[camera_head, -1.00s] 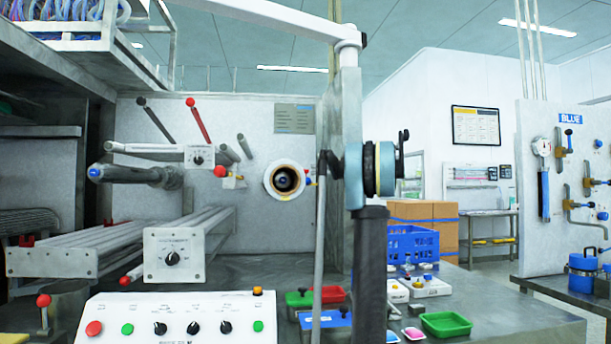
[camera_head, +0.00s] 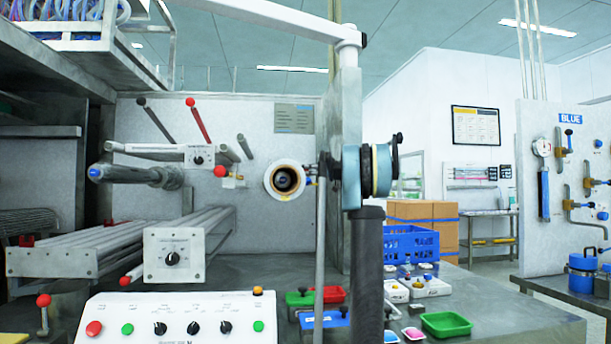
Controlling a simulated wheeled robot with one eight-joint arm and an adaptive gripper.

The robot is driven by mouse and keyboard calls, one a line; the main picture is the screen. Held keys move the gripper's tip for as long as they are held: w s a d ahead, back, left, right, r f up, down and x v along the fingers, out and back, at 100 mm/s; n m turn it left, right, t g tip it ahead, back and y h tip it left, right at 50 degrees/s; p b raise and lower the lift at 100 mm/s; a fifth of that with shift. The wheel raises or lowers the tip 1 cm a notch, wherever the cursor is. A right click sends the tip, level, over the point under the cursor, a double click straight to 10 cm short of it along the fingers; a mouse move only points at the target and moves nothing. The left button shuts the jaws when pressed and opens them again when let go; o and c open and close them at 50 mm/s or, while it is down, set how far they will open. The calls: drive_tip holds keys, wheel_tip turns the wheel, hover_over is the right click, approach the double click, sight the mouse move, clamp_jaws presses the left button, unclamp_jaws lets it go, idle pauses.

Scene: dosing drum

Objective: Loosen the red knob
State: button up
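Several red knobs show, and I cannot tell which one the task means. A red ball knob (camera_head: 220,171) is beside a small brass fitting on the grey back panel, left of the round port. Another red ball knob (camera_head: 43,300) tops a short upright post at the lower left. A red-handled lever (camera_head: 199,120) slants up on the panel.
The round port (camera_head: 285,180) is on the panel. A white control box (camera_head: 180,318) with buttons and dials is in front. Green (camera_head: 446,325) and red trays and a blue crate (camera_head: 411,243) are on the bench to the right.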

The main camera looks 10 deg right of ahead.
clamp_jaws()
drive_tip(key=shift+n+g+y, duration=0.5)
drive_tip(key=shift+n+g, duration=0.1)
drive_tip(key=shift+g, duration=0.3)
drive_tip(key=shift+d, duration=0.1)
drive_tip(key=o, duration=0.9)
unclamp_jaws()
drive_tip(key=shift+c, duration=0.2)
drive_tip(key=v, duration=1.1)
drive_tip(key=shift+d, duration=0.4)
drive_tip(key=shift+s, duration=0.1)
